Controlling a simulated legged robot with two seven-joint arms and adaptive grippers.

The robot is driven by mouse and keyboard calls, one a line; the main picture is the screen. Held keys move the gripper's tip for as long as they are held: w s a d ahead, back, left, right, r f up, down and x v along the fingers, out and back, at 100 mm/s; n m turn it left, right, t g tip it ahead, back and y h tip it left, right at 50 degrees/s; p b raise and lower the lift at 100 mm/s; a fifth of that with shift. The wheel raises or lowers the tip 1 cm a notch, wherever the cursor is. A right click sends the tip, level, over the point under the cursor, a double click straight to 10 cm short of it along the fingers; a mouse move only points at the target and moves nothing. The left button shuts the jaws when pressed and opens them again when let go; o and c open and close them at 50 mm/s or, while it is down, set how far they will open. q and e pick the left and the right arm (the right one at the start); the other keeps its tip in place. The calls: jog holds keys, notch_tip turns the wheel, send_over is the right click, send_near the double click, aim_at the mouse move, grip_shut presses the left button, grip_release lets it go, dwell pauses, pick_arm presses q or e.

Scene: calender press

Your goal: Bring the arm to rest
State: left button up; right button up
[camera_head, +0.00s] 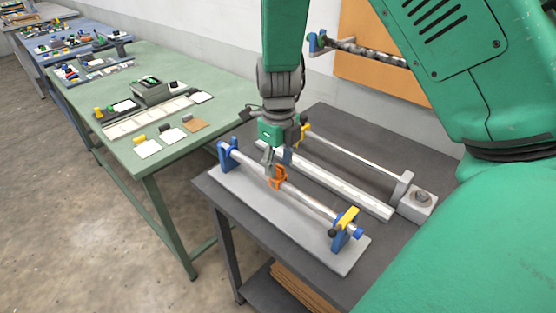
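My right gripper (277,159) hangs down from the green and black arm above the dark table. Its two fingers look apart, with nothing seen between them. Just below the fingertips is an orange clamp (277,178) around a metal roller (310,203). I cannot tell whether the fingers touch the clamp. The roller lies between two blue supports (226,153) on a light grey base plate (272,215). A yellow latch (347,217) sits on the nearer support. My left gripper is not in view.
The dark table (325,118) also carries a long pale bar (340,185) and a thin rod (355,156) ending at a grey block (418,204). A green table (215,93) with trays and small parts stands to the left. Another roller (360,48) shows near an orange panel.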

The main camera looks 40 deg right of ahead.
notch_tip(320, 180, up, 10)
dwell(0.3)
jog(key=shift+a, duration=0.1)
